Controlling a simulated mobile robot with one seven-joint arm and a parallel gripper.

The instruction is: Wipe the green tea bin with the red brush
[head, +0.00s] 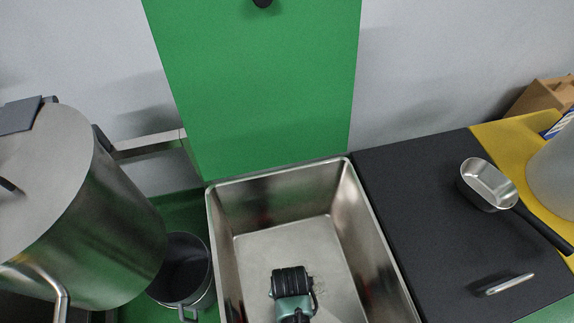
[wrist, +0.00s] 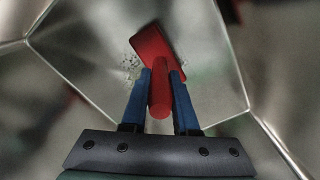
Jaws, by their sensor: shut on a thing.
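The tea bin is an open metal box (head: 280,196) in the middle of the head view, with a large green panel (head: 260,90) standing up behind it. My gripper is down inside the bin; in the head view my wrist covers its fingers. In the wrist view my gripper (wrist: 161,74) has its blue fingers shut on the handle of the red brush (wrist: 150,46). The brush head points at the bin's metal floor (wrist: 95,50); I cannot tell whether it touches. Small dark specks (wrist: 131,66) lie on the floor beside the brush head.
A large steel pot (head: 85,215) stands close on the left, with a smaller dark pot (head: 185,268) below it. To the right, a black top (head: 420,190) holds a metal scoop (head: 487,184) with a black handle. The bin's walls surround my gripper closely.

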